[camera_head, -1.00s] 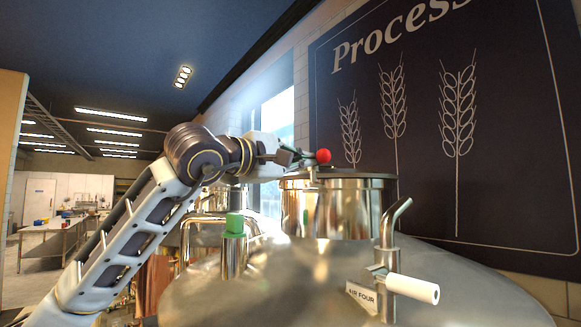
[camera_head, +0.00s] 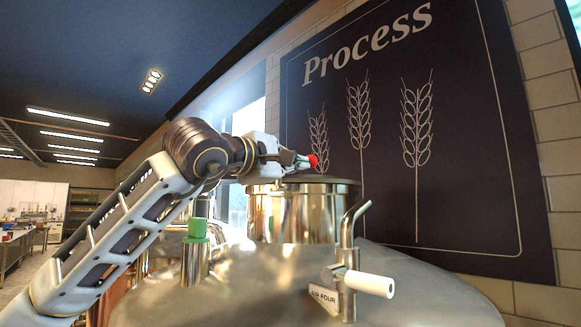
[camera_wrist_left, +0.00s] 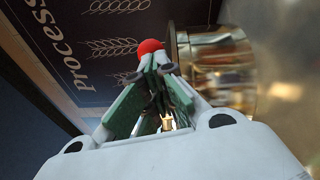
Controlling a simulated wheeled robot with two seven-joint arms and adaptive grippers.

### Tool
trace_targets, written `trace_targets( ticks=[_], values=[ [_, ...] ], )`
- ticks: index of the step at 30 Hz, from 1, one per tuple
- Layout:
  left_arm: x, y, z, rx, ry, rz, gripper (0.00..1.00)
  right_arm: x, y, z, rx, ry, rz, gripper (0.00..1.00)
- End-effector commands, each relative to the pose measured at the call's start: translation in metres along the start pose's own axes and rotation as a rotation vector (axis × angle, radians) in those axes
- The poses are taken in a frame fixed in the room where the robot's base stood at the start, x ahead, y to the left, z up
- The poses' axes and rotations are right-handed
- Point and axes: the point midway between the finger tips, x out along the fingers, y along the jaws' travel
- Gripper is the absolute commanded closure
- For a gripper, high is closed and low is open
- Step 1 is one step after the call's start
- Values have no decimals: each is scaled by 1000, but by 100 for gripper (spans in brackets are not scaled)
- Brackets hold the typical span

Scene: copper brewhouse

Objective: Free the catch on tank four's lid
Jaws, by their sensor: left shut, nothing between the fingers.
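Tank four's lid (camera_head: 335,182) is a dark disc on a shiny metal neck (camera_head: 300,215) on top of the domed tank. A red ball knob (camera_head: 313,161), apparently the catch's handle, shows at the lid's left side. My left gripper (camera_head: 303,160) is shut and empty, level with the knob. In the left wrist view the closed fingertips (camera_wrist_left: 156,64) point at the red knob (camera_wrist_left: 150,47), which shows just beyond them. I cannot tell whether they touch it. The rest of the catch is hidden behind the fingers. My right gripper is out of view.
A bent pipe with a white handle (camera_head: 369,284) and an "AIR FOUR" tag (camera_head: 324,298) stands in front of the neck. A green-capped fitting (camera_head: 197,229) rises under my left arm. A dark "Process" panel (camera_head: 395,150) covers the wall behind.

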Motion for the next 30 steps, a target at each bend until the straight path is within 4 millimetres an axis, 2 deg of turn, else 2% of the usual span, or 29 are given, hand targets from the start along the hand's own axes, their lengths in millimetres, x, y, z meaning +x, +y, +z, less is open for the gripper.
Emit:
trace_targets(
  ticks=[8,17,23,30],
  values=[
    [0,0,0,0,0,0,100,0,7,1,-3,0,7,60],
    [-5,0,0,0,1,0,100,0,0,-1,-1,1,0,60],
    [-21,0,0,0,0,0,100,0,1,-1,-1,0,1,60],
    [-52,0,0,1,0,0,100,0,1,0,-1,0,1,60]
  ],
)
